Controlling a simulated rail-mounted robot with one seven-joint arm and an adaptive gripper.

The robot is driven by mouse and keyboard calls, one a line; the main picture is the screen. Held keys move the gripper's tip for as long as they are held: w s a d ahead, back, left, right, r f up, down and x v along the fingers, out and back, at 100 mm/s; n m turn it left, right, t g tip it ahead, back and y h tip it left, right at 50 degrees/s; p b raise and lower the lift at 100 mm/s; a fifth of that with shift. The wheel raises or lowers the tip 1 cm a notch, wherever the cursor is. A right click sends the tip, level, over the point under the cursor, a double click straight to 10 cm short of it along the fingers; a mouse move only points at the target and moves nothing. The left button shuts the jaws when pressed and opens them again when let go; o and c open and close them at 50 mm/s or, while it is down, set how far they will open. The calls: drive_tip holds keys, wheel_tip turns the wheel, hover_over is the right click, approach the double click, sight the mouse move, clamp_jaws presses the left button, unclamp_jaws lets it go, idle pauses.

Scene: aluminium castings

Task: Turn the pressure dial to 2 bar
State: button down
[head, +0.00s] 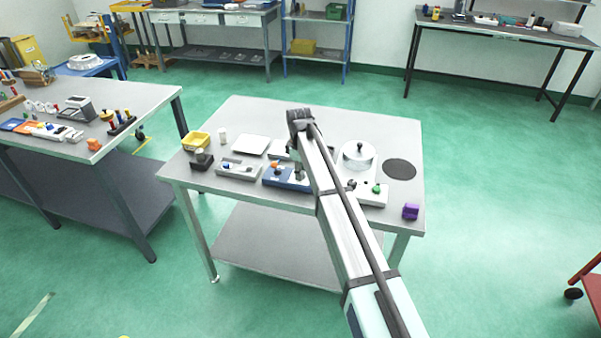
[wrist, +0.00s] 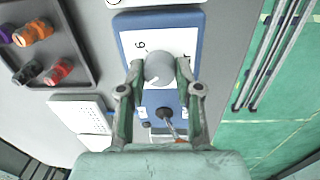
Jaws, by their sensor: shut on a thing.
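The pressure dial (wrist: 160,68) is a round grey knob with a light pointer line, on the white face of a blue panel (wrist: 200,20). A printed "6" shows at its upper left; other marks are partly hidden, so I cannot read the setting. My gripper (wrist: 160,76) has one finger on each side of the knob and is shut on it. In the head view the blue panel (head: 273,180) is on the middle table, partly hidden by my arm.
On the table (head: 240,112) in the head view, a grey switch box (head: 239,170) stands left of the panel. Right of my arm are a lidded metal pot (head: 358,156), a black disc (head: 400,169) and a purple block (head: 411,212). A dark tray (wrist: 80,75) holds coloured knobs.

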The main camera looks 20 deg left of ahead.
drive_tip(key=shift+n, duration=1.2)
drive_tip(key=shift+s, duration=0.1)
drive_tip(key=c, duration=0.8)
unclamp_jaws()
drive_tip(key=shift+r, duration=0.1)
drive_tip(key=r, duration=1.1)
drive_tip(key=shift+s+d+r, duration=0.1)
drive_tip(key=shift+s+r, duration=0.2)
drive_tip(key=shift+r, duration=0.1)
